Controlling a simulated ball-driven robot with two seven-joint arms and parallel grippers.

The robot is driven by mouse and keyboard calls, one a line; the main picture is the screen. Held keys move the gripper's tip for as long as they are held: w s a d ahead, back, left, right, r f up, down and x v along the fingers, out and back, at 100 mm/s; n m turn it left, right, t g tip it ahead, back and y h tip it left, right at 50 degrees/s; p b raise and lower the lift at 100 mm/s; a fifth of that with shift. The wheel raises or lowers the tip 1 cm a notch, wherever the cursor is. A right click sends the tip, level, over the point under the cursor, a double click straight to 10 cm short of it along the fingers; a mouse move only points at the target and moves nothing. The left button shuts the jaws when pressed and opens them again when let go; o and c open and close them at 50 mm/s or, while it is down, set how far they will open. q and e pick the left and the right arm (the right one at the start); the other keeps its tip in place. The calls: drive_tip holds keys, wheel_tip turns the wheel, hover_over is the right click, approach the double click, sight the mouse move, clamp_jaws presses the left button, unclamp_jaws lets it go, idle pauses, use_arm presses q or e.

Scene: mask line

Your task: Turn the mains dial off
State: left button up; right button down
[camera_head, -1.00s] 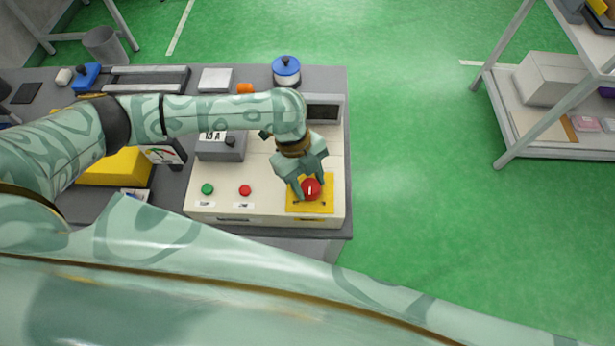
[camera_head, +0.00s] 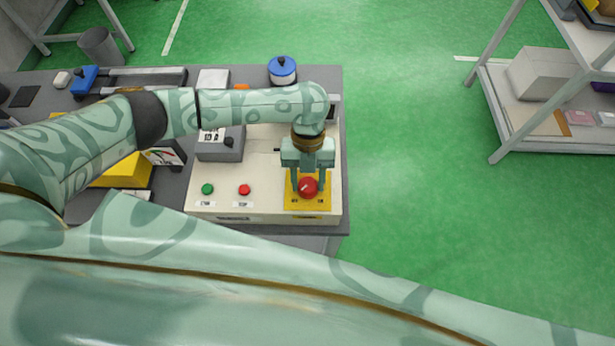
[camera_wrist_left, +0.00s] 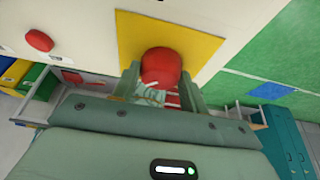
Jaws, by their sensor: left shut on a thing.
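The red mains dial (camera_head: 308,188) sits on a yellow plate (camera_head: 290,207) at the right end of the cream panel, with small labels below it. A pale mark on the dial slants toward its lower left. My left gripper (camera_head: 307,182) is shut on the dial from above, one finger on each side. In the left wrist view the red dial (camera_wrist_left: 161,66) lies between the two fingers of the left gripper (camera_wrist_left: 161,82), in front of the yellow plate (camera_wrist_left: 205,45). My right gripper is not in view.
A green button (camera_head: 207,189) and a red button (camera_head: 244,190) are left of the dial. A grey box (camera_head: 222,150) with a black knob stands behind them, under my left forearm. A blue-topped pot (camera_head: 283,70) stands at the back. The green floor at right is clear up to a shelf (camera_head: 540,149).

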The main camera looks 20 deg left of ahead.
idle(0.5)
use_arm(q)
drive_tip(key=o, duration=1)
drive_tip(key=p+v, duration=0.2)
drive_tip(key=v, duration=1.4)
drive_tip(key=shift+w, duration=0.15)
